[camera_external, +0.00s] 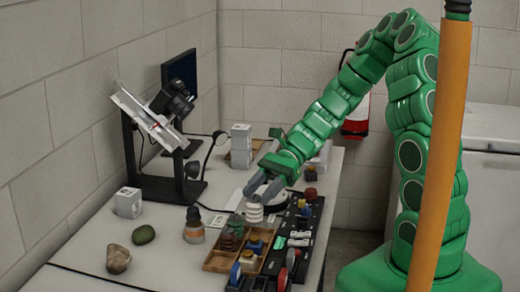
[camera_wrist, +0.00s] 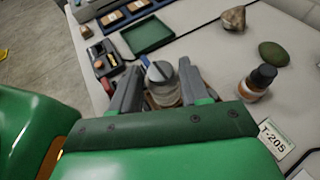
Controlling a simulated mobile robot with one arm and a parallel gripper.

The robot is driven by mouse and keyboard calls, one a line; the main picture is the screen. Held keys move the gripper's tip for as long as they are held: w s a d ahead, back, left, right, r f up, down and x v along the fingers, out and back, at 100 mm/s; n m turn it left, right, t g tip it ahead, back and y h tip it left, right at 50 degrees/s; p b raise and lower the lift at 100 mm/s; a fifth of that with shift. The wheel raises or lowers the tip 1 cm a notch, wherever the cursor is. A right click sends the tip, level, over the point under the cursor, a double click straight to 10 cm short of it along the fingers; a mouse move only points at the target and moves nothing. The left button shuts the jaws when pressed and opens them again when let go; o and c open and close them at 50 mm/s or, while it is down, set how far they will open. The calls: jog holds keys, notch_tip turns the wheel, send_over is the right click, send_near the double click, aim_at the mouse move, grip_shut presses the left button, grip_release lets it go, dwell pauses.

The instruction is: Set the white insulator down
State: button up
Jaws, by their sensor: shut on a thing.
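My gripper (camera_external: 264,192) is shut on the white insulator (camera_external: 254,211), a ribbed pale piece held upright below the fingers. In the wrist view the insulator (camera_wrist: 162,82) shows between the two fingers of my gripper (camera_wrist: 160,84), with a grey slotted top. In the external view it is at the far end of a wooden compartment tray (camera_external: 214,268). I cannot tell whether its underside touches anything.
A black tray (camera_external: 308,237) with several small parts lies to the right. A dark-capped bottle (camera_external: 194,228), a green stone (camera_external: 143,235), a brown stone (camera_external: 118,260) and a white box (camera_external: 128,203) stand to the left.

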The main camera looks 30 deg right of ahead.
jog(key=s+d+r, duration=0.2)
jog(key=s+d, duration=0.4)
jog(key=d, duration=0.4)
jog(key=shift+w+a+f, duration=0.65)
jog(key=shift+w+f, duration=1.55)
jog(key=shift+f, duration=0.05)
jog(key=shift+w+a+f, duration=0.6)
jog(key=shift+w+f, duration=1.6)
jog(key=shift+w+a+f, duration=0.65)
jog(key=shift+w+f, duration=1.55)
jog(key=shift+f, duration=0.05)
jog(key=shift+f, duration=0.1)
jog(key=o, duration=1.1)
